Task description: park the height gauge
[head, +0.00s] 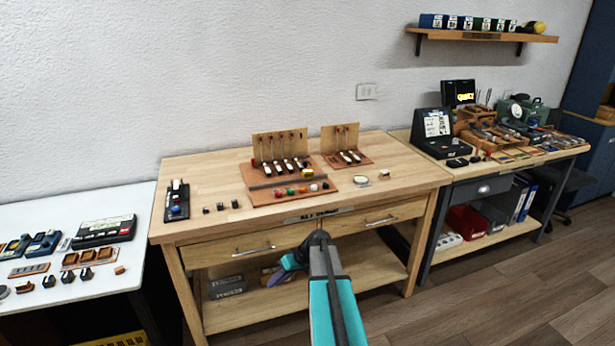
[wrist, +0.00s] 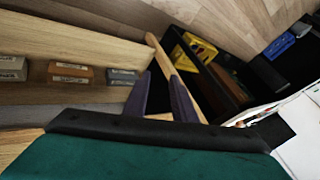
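A black stand with a pale upright part (head: 177,200) sits at the left end of the wooden bench top; it may be the height gauge, but it is too small to be sure. My gripper (head: 282,272) hangs in front of the wooden bench, below its drawers and away from the stand. In the wrist view my gripper (wrist: 161,76) has its two purple fingers apart with nothing held between them. A wooden leg shows behind the fingers. No height gauge can be made out in the wrist view.
The wooden bench (head: 210,165) carries a brown action model (head: 262,192) with several small coloured pieces. A white table (head: 140,205) with parts stands at left. A dark-framed bench (head: 460,182), crowded with tools, stands at right.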

